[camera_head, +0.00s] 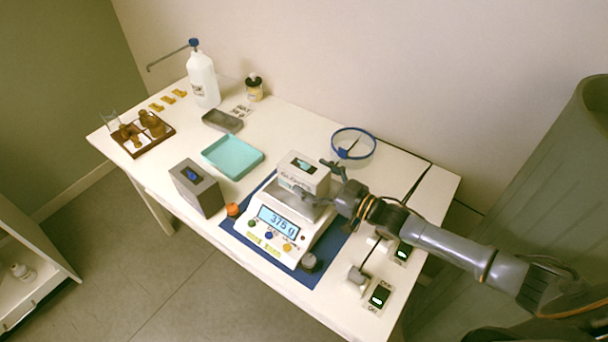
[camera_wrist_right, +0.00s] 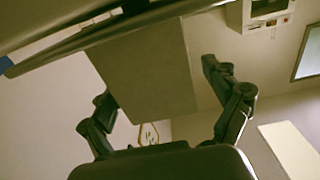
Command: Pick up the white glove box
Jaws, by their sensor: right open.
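The white glove box (camera_head: 302,172) sits on the pan of the weighing scale (camera_head: 275,233), whose display seems to read 375 g. It has a dark opening or label on top. My right gripper (camera_head: 313,182) reaches in from the right, its open fingers on either side of the box. In the right wrist view, a plain face of the box (camera_wrist_right: 147,68) stands between the two spread fingers (camera_wrist_right: 157,88). Whether a finger touches it, I cannot tell. My left gripper is out of view.
A grey box (camera_head: 205,198) stands left of the scale. A teal tray (camera_head: 233,170), blue ring (camera_head: 353,157), white bottle (camera_head: 203,82) and wooden rack (camera_head: 133,150) share the table. Switches (camera_head: 380,297) lie at the right. The table's front edge runs close to the scale.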

